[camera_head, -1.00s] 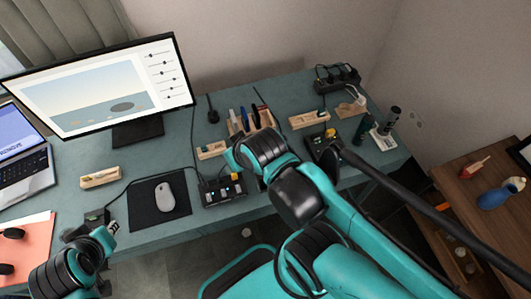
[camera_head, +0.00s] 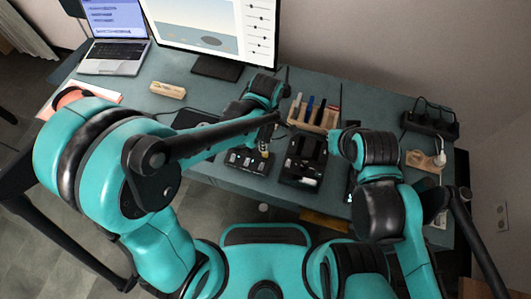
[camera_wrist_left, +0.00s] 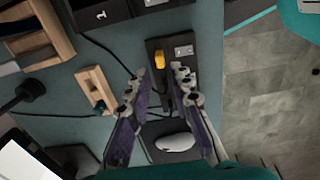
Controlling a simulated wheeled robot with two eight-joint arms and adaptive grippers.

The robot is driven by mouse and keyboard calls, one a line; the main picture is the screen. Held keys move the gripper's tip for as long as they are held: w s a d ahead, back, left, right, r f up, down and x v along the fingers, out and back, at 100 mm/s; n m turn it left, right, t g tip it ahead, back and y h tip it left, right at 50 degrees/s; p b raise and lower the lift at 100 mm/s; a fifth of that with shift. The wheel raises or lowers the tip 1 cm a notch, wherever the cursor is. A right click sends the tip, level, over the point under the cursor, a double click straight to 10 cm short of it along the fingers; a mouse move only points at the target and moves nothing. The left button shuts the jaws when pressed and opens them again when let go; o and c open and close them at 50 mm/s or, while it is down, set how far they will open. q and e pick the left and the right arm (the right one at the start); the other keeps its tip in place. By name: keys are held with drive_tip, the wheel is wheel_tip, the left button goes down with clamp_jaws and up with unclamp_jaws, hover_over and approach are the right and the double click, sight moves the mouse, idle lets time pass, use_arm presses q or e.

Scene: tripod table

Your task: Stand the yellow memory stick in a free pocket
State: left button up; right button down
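The yellow memory stick (camera_head: 265,154) is at the far right part of a low black box (camera_head: 240,162) near the front of the desk. In the left wrist view the yellow stick (camera_wrist_left: 159,60) sits beside silver-ended pieces in the black box (camera_wrist_left: 155,44). My left gripper (camera_wrist_left: 158,76) is open and empty, its fingertips pointing at the stick but apart from it. In the head view my left gripper (camera_head: 266,138) is just above the stick. My right gripper (camera_head: 343,146) is over the desk to the right, its fingers mostly hidden. Which pockets are free is unclear.
A second black device (camera_head: 303,163) stands just right of the box. A wooden organiser (camera_head: 315,116) with upright items is behind it. A mouse (camera_wrist_left: 175,142) and a small wooden block (camera_wrist_left: 94,90) are near my left gripper. A power strip (camera_head: 431,122) is at the far right.

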sight(265, 155)
use_arm(q)
wheel_tip(265, 155, down, 8)
drive_tip(key=b, duration=0.3)
drive_tip(key=shift+w+a+r+b, duration=0.1)
drive_tip(key=shift+a+r+b, duration=0.1)
drive_tip(key=shift+b, duration=0.15)
drive_tip(key=shift+r, duration=0.1)
drive_tip(key=shift+c, duration=0.7)
clamp_jaws()
